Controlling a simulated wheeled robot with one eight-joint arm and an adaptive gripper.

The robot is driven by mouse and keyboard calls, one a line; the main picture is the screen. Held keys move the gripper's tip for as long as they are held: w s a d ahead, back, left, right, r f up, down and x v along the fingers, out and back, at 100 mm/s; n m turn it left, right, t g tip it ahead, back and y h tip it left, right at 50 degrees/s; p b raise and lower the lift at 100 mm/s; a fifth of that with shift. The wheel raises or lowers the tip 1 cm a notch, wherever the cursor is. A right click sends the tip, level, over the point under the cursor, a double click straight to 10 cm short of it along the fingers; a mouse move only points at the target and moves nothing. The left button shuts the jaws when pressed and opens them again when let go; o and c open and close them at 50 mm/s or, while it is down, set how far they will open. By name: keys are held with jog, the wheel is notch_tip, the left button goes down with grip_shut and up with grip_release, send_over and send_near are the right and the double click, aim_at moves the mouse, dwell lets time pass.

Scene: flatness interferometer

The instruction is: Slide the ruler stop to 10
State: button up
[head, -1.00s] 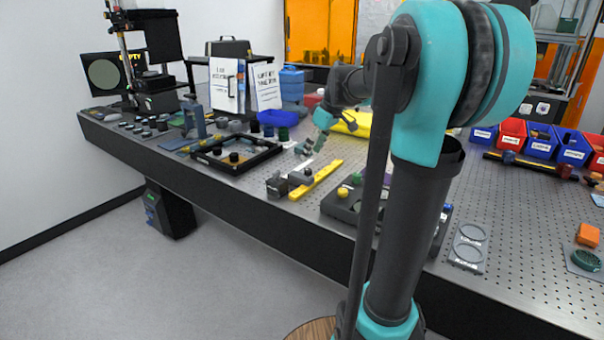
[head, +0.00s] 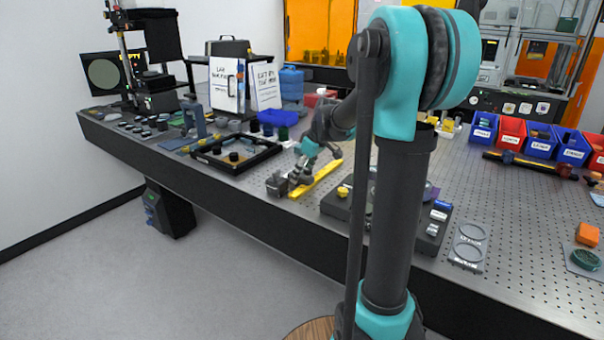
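The yellow ruler (head: 324,174) lies on the perforated table near its front edge. A dark grey block (head: 277,186) stands beside the ruler's near-left end. The ruler stop, a small dark block on the ruler, is mostly hidden behind my gripper. My gripper (head: 300,178) points down over the ruler at the stop's place, close to or touching it. Its fingers are too small and overlapped to tell whether they are open or shut. The ruler's scale marks cannot be read.
A black-framed tray (head: 258,164) with dark knobs lies left of the ruler. A dark box with a yellow knob (head: 343,191) stands to its right, partly behind my arm. A blue tray (head: 278,117) and white signs (head: 265,86) stand behind.

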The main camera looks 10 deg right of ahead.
grip_shut()
jog(key=w+d, duration=0.2)
jog(key=shift+w+d, duration=0.35)
jog(key=shift+o, duration=0.2)
grip_release()
jog(key=shift+r, duration=0.1)
jog(key=v, duration=1.1)
jog(key=shift+s+r, duration=0.15)
jog(key=shift+r, duration=0.2)
jog(key=shift+d, duration=0.1)
